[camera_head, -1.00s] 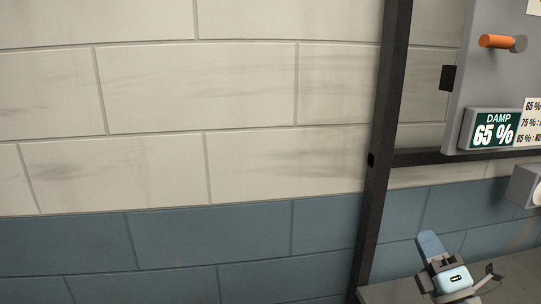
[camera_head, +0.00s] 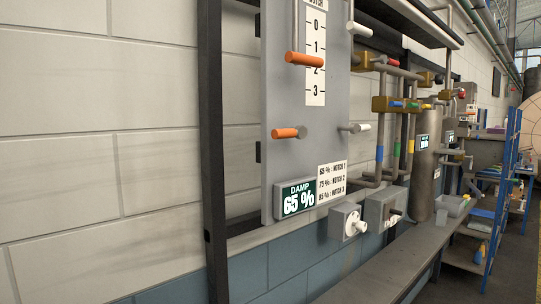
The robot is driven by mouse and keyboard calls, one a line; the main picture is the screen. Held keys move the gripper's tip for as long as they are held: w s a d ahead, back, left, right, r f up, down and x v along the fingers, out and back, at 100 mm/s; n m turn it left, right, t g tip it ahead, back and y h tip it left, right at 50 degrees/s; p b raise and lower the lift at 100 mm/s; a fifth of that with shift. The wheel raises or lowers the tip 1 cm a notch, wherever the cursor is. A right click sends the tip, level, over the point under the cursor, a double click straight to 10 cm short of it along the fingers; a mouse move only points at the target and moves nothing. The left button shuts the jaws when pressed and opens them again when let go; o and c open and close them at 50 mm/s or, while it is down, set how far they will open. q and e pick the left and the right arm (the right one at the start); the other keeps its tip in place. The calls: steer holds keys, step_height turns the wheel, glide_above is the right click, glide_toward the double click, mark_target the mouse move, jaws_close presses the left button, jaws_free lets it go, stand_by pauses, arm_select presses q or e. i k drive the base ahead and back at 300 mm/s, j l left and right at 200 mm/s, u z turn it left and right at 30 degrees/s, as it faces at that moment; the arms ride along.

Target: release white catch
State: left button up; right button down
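A grey wall panel (camera_head: 238,100) carries several handles and pegs. White parts on it are a lever (camera_head: 357,28) at the upper right and a white-ended peg (camera_head: 358,128) lower down. A white knob (camera_head: 355,228) sits on a grey box below the panel. I cannot tell which white part is the catch. An orange handle (camera_head: 305,59) lies beside the notch scale (camera_head: 316,50), between marks 1 and 2. An orange peg (camera_head: 288,132) sticks out below it. Neither of my grippers is in view.
A display (camera_head: 297,199) reads DAMP 65 %, beside a card (camera_head: 331,181) giving 65 % as notch 1. A dark post (camera_head: 211,150) stands left of the panel. A grey bench (camera_head: 385,265) runs below; pipes, a cylinder (camera_head: 425,155) and blue shelving (camera_head: 503,190) stand at right.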

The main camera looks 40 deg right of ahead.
mark_target(362, 128)
steer(key=z, duration=1.7)
steer(key=i+l+z, duration=0.1)
steer(key=l+z, duration=0.35)
